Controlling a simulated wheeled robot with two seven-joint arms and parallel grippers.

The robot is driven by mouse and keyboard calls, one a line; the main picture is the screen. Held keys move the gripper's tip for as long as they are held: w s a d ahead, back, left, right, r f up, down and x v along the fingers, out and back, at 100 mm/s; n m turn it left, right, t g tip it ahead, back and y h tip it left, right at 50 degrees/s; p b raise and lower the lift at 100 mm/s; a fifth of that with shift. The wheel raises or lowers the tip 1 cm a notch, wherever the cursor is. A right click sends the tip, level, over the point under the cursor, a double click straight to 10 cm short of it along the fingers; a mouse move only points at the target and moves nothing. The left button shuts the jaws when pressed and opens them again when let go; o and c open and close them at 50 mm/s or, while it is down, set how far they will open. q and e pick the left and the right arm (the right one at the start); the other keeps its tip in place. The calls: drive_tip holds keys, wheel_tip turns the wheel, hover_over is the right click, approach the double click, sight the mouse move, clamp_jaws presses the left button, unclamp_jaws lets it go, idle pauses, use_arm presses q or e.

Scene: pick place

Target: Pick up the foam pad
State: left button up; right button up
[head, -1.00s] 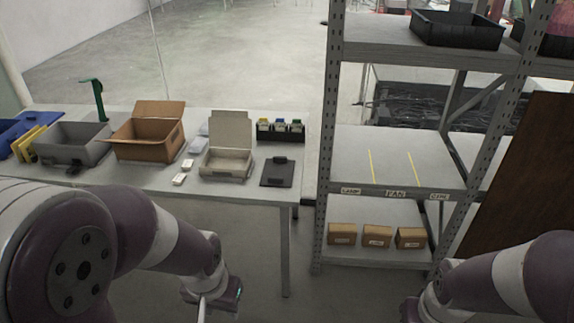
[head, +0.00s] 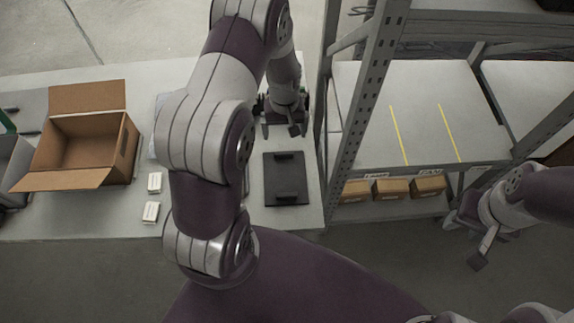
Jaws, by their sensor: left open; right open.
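I cannot tell for certain which thing is the foam pad. A pale flat item (head: 160,118) on the table is mostly hidden behind my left arm. Two small white labelled blocks, one farther back (head: 155,182) and one nearer (head: 151,212), lie in front of it. My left gripper (head: 281,130) is open over the back right of the table, beyond a black clipboard-like board (head: 285,195). My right gripper (head: 477,244) is open and empty, in front of the shelf and away from the table.
An open cardboard box (head: 85,150) stands at the left of the table. A metal rack (head: 355,130) stands close to the table's right edge. Its middle shelf (head: 425,105) is bare but for two yellow lines; several cartons (head: 390,188) sit below.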

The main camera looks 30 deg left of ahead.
use_arm(q)
hover_over(284, 154)
drive_tip(key=f, duration=0.5)
drive_tip(key=shift+w+f, duration=0.15)
drive_tip(key=shift+w, duration=0.15)
drive_tip(key=shift+s+d+f+p, duration=0.1)
drive_tip(key=shift+d+f+p, duration=0.05)
drive_tip(key=shift+f+p, duration=0.2)
drive_tip(key=f, duration=0.1)
drive_tip(key=f+p, duration=0.1)
drive_tip(key=f, duration=0.2)
drive_tip(key=shift+s+f, duration=0.2)
drive_tip(key=shift+s, duration=0.05)
drive_tip(key=shift+w+a+f, duration=0.1)
drive_tip(key=shift+a+f, duration=0.1)
drive_tip(key=shift+f, duration=0.2)
drive_tip(key=shift+d+r, duration=0.1)
drive_tip(key=c, duration=1.1)
